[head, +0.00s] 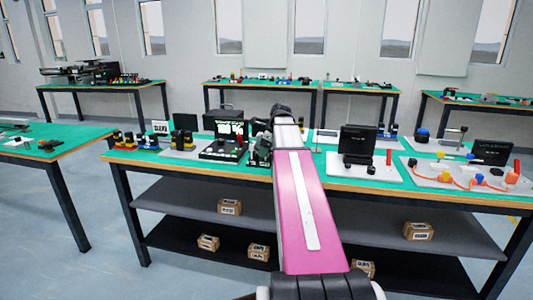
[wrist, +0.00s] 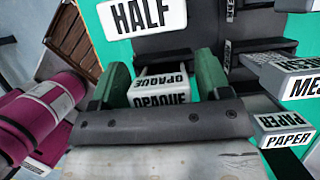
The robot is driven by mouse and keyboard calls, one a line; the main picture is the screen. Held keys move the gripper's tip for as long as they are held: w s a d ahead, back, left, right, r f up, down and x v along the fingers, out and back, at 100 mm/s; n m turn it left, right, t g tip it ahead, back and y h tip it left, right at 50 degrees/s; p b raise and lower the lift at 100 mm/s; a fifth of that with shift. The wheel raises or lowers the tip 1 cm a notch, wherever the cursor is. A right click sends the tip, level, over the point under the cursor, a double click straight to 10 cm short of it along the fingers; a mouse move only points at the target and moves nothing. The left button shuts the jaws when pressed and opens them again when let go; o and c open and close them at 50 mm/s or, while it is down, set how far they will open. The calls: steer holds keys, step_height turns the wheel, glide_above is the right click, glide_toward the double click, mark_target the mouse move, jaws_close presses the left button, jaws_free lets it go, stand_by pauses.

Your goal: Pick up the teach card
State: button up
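My gripper (wrist: 161,78) shows in the wrist view with its two green fingers apart. A white block marked OPAQUE (wrist: 161,95) lies between the fingers, with narrow gaps on both sides. In the head view my gripper (head: 261,150) is at the far end of my pink arm, beside a black device with a lit screen (head: 229,127). No card can be read as the teach card. A white card marked HALF (wrist: 145,14) lies beyond the fingers in the wrist view. A small white sign with unclear print (head: 160,127) stands left of the device in the head view.
White blocks marked PAPER (wrist: 286,138) and MESH (wrist: 304,88) are close to the gripper's right. The green worktable (head: 255,173) also carries a black panel (head: 357,140) and a cabled board (head: 430,174) on the right. Cardboard boxes (head: 229,207) sit on the shelves below.

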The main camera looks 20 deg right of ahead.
steer(key=c, duration=0.6)
steer(key=shift+r, duration=0.15)
